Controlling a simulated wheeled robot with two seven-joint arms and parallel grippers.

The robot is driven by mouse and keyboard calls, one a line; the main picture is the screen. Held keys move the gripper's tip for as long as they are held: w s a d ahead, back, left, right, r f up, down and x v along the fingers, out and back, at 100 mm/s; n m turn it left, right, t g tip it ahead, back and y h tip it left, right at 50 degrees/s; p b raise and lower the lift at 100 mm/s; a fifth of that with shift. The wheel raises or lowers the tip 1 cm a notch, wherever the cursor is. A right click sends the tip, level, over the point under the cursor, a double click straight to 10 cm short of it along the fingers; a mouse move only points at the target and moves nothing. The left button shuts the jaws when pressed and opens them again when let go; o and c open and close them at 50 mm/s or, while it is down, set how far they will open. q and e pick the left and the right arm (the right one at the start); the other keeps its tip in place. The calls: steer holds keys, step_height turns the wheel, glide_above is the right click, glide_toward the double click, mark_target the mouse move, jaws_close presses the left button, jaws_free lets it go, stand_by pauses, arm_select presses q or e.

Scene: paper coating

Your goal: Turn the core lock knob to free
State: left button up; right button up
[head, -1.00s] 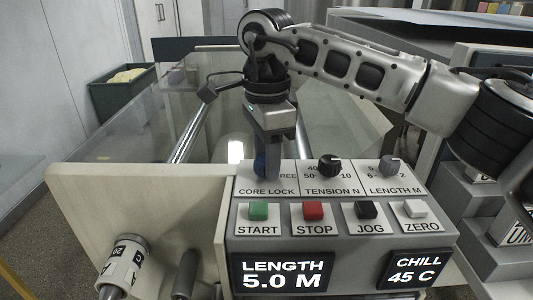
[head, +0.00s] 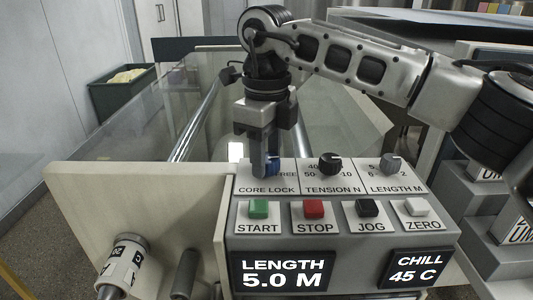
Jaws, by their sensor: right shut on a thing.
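I cannot tell exactly where the knob's pointer stands. My left gripper is not in view.
Below are the green start (head: 258,208), red stop (head: 313,209), black jog (head: 367,208) and white zero (head: 415,207) buttons. The displays read 5.0 M and 45 C.

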mark_target(267, 157)
steer(key=shift+r+m, duration=0.1)
steer(key=shift+m, duration=0.5)
steer(key=o, duration=1)
step_height(267, 157, up, 16)
steer(key=shift+f+p, duration=0.1)
steer(key=shift+p, duration=0.75)
